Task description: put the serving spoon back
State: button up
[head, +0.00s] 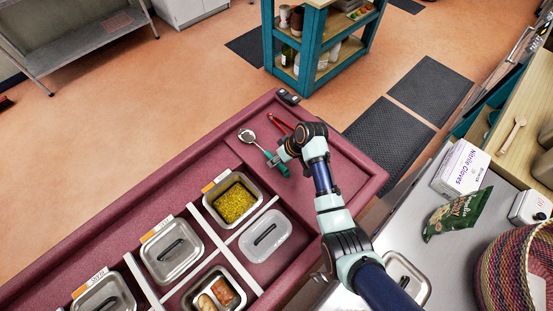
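The serving spoon (261,147) has a round metal bowl and a green handle. It lies on the maroon counter at the far end, with its bowl toward the upper left. My gripper (277,160) is at the spoon's handle, reaching in from the right. The fingers are small and partly covered by my wrist, so I cannot tell whether they touch or hold the handle.
Red-handled tongs (279,122) lie beside the spoon. Nearer are a pan of yellow food (236,202), lidded pans (172,251) and an open pan of food pieces (214,298).

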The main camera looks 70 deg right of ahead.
jog(key=p+v, duration=0.2)
jog(key=v, duration=0.9)
jog(key=shift+f, duration=0.1)
